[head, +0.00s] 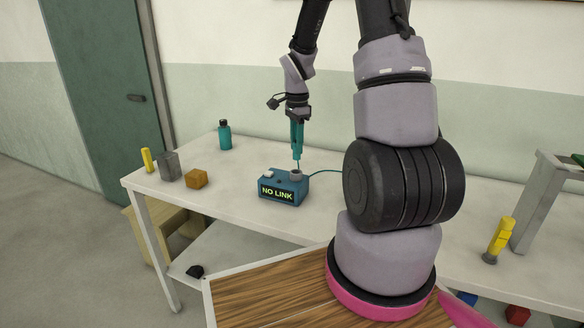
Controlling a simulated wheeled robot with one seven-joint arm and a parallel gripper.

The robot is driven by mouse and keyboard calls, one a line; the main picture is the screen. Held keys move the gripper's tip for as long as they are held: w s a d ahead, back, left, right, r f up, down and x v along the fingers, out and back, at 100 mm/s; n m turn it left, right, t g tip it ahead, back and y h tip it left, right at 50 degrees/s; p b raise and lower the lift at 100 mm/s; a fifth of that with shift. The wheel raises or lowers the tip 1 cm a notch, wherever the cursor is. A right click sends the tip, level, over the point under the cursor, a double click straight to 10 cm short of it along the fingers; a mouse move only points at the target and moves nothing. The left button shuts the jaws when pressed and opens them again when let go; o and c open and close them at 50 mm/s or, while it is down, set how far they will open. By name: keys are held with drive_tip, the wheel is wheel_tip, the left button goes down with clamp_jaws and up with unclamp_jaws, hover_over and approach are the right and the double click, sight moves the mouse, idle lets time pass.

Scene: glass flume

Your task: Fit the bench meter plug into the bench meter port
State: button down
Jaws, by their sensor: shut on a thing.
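The bench meter (284,188) is a blue box on the white bench with a lit display reading "NO LINK". A grey round port (295,174) stands on its top. My gripper (297,121) points down above the meter and is shut on a slim teal plug (297,138). The plug hangs about upright with its narrow lower tip just over the port. I cannot tell whether the tip touches the port.
A teal bottle (224,136), an orange block (196,179), a grey block (169,166) and a yellow piece (147,160) stand on the bench's left. A yellow-handled item (500,237) and a grey frame (540,200) stand at right. The bench (235,165) is clear around the bottle.

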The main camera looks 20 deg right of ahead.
sight(296, 159)
drive_tip(key=shift+a+f, duration=0.1)
drive_tip(key=shift+f, duration=3.15)
drive_tip(key=c, duration=0.6)
unclamp_jaws()
drive_tip(key=shift+f, duration=0.1)
